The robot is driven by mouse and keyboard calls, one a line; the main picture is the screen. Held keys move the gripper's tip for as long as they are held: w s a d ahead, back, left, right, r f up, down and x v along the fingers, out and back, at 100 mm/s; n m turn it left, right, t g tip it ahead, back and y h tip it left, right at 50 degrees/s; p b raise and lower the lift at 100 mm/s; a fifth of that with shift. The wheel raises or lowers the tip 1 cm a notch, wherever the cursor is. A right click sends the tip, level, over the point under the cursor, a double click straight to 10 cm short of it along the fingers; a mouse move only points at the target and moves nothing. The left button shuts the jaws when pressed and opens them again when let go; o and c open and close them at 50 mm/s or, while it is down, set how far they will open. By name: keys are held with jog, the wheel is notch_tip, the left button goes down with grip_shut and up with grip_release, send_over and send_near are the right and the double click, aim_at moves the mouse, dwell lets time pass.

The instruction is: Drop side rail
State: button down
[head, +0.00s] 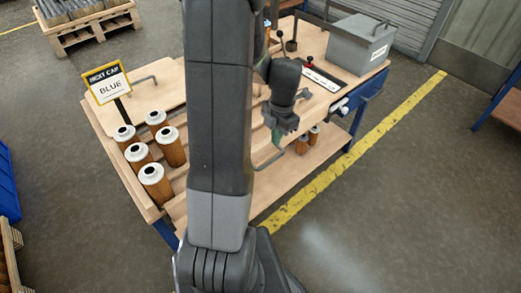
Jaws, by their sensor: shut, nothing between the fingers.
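A wooden workbench (180,72) stands in the middle of the head view, partly hidden behind my arm. A thin grey bent bar (268,160) shows at its near right side, just right of my arm. It may be the side rail; my arm hides part of that side. My gripper (278,141) points down just above the bar and looks shut and empty. I cannot tell whether the fingers touch the bar. Another bent grey bar (143,79) shows at the bench's far left.
Several filter cartridges (154,180) with white caps stand at the bench's left; small ones (302,145) stand on the lower shelf. A sign (107,82) reads "NEXT CAP BLUE". A grey box (350,42) sits at the back right. Floor right of the yellow line (345,158) is clear.

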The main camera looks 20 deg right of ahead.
aim_at(274, 159)
jog(key=shift+s, duration=0.15)
jog(key=shift+f, duration=0.1)
jog(key=shift+s+a+f+b, duration=0.1)
jog(key=shift+a+f+b, duration=0.05)
jog(key=shift+f+b, duration=1.35)
jog(key=shift+a+f+b, duration=0.15)
jog(key=shift+f+b, duration=0.85)
jog(key=shift+f, duration=0.9)
notch_tip(274, 159, down, 3)
jog(key=b, duration=0.2)
jog(key=shift+f+b, duration=0.15)
jog(key=shift+b, duration=0.25)
jog(key=shift+r, duration=0.3)
jog(key=shift+w+d+r+p, duration=0.15)
jog(key=shift+w+d+p, duration=0.1)
jog(key=shift+d, duration=0.25)
jog(key=shift+w+d+r+p, duration=0.1)
jog(key=shift+d+r+p, duration=0.1)
jog(key=shift+d, duration=0.25)
jog(key=shift+w+d+r+p, duration=0.15)
jog(key=shift+w+d+p, duration=0.1)
jog(key=shift+d, duration=0.25)
jog(key=shift+s, duration=0.1)
